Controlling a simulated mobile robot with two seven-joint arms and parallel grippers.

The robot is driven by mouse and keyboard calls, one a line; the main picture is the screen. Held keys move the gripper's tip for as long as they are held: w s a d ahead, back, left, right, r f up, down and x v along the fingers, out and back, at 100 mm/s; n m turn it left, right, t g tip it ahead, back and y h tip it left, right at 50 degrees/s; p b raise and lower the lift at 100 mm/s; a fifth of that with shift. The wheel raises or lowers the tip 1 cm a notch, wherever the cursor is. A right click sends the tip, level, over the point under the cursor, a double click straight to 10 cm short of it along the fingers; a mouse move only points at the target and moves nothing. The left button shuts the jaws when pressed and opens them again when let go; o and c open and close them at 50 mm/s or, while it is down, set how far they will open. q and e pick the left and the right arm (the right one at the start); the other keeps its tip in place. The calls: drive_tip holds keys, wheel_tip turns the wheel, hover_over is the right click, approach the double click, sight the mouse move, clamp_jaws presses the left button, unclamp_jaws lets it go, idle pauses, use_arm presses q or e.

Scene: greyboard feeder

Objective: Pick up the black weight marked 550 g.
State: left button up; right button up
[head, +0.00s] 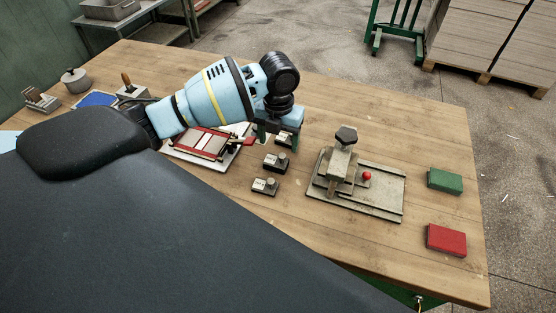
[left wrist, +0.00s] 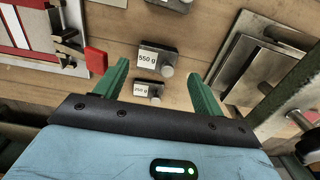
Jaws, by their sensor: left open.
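The black weight marked 550 g (left wrist: 165,57) has a white label and a grey knob. It lies between and beyond my left fingertips in the left wrist view. In the head view it appears to be the middle block (head: 276,163) of a short row on the table. My left gripper (head: 277,141) is open and empty above the row; its green fingers (left wrist: 158,72) stand apart, with no contact visible. The weight marked 250 g (left wrist: 149,90) is just nearer, and another weight (head: 285,137) is farther, partly hidden by my gripper. My right gripper is out of view.
A red-framed fixture (head: 208,143) is close on the left. A metal clamp fixture (head: 390,195) with an upright post and red ball stands on the right. Green (head: 445,181) and red (head: 446,240) blocks lie farther right. The table in front of the row is bare.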

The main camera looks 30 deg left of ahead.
sight(277, 159)
use_arm(q)
wheel_tip(277, 159, down, 2)
drive_tip(key=shift+s+f, duration=0.2)
drive_tip(key=shift+f, duration=1.1)
drive_tip(key=shift+s+f, duration=0.15)
drive_tip(key=shift+f, duration=1.1)
drive_tip(key=shift+r, duration=0.1)
drive_tip(key=c, duration=1.1)
drive_tip(key=shift+c, duration=0.2)
drive_tip(key=shift+r, duration=0.1)
wheel_tip(277, 159, up, 10)
drive_tip(key=shift+p, duration=0.35)
